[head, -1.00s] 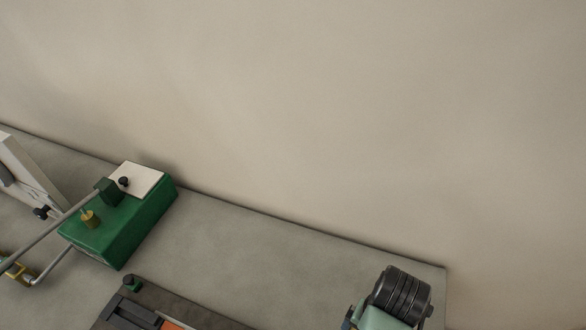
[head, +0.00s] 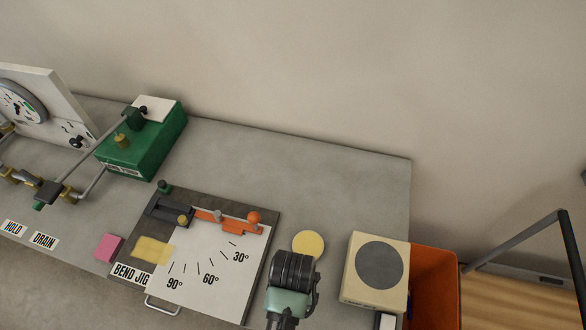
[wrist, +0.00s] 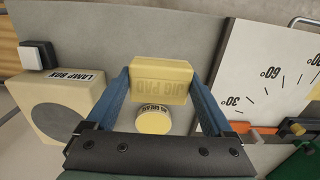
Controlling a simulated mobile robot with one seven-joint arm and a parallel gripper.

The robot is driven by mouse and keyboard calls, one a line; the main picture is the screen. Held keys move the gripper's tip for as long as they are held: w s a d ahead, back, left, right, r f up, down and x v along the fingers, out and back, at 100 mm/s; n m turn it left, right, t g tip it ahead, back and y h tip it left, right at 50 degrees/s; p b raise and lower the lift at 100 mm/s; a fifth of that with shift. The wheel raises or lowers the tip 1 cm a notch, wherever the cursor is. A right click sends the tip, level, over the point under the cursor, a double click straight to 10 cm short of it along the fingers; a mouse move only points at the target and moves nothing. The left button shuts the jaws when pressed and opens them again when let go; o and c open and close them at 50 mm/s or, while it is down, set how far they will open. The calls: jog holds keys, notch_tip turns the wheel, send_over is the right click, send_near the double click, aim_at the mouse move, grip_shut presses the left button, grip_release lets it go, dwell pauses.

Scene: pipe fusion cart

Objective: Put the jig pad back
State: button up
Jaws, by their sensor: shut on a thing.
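The jig pad (wrist: 161,80) is a cream-yellow block with JIG PAD lettered on its front. In the wrist view my gripper (wrist: 160,78) is shut on it, one blue finger on each side. The pad is hidden in the head view, where my dark ribbed wrist shows at the lower middle, right of the bend jig. The bend jig (head: 215,275) is a dark board with a white angle plate, an orange arm and a front handle. A flat pale yellow patch (head: 152,250) lies at its left edge.
A round yellow tin (head: 308,244) stands close by my wrist; it also shows below the pad in the wrist view (wrist: 153,122). The lamp box (head: 352,272) and an orange bin (head: 435,285) are to the right. A pink block (head: 108,247) and green box (head: 145,145) are left.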

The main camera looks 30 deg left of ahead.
jog(key=f, duration=0.2)
jog(key=shift+w+f, duration=0.2)
jog(key=shift+f, duration=0.15)
jog(key=shift+s+f, duration=0.1)
jog(key=shift+f, duration=2.15)
jog(key=shift+f, duration=0.2)
jog(key=o, duration=0.9)
jog(key=shift+r, duration=0.1)
